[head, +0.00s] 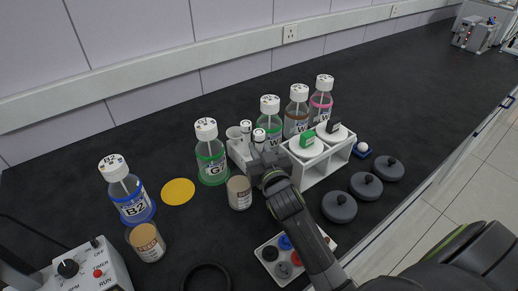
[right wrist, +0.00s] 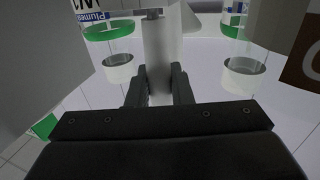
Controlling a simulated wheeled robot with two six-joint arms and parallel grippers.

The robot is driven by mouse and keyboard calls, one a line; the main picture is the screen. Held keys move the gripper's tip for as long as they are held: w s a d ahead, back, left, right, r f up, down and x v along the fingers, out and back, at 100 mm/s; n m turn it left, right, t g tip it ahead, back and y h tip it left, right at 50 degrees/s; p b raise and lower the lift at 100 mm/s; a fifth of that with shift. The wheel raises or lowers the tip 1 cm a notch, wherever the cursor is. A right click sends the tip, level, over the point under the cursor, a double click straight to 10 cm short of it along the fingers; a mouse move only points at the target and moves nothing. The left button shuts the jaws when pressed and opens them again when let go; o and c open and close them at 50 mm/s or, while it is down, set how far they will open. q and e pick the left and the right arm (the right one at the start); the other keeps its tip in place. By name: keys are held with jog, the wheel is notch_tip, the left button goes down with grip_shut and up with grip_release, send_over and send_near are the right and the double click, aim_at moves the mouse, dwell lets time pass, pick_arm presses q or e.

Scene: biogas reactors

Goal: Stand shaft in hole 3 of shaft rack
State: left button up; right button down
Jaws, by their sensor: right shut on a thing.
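My right gripper (head: 262,165) reaches in from the lower right and is at the right side of a small white rack (head: 237,156). In the right wrist view its fingers (right wrist: 159,85) are shut on a pale upright shaft (right wrist: 160,50), which has a small grey crosspiece at its top. The shaft is mostly hidden in the head view. The small white rack holds several white-topped pieces; I cannot tell its hole numbers or whether the shaft touches it. My left gripper is not in view.
Bottles G (head: 211,160) and B2 (head: 132,197) stand at the left, with several more behind the gripper. A taller white rack (head: 325,165) with white vessels stands close on the right. A jar (head: 239,192) stands near the gripper.

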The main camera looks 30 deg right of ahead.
jog(key=shift+f+b, duration=0.45)
jog(key=shift+f, duration=0.15)
dwell(1.1)
jog(key=c, duration=1.2)
grip_release()
jog(key=s+a, duration=0.1)
jog(key=s, duration=0.6)
jog(key=shift+s+b, duration=0.25)
jog(key=shift+b, duration=0.1)
jog(key=shift+a, duration=0.1)
notch_tip(320, 180, up, 6)
jog(key=p, duration=0.6)
jog(key=shift+r, duration=0.1)
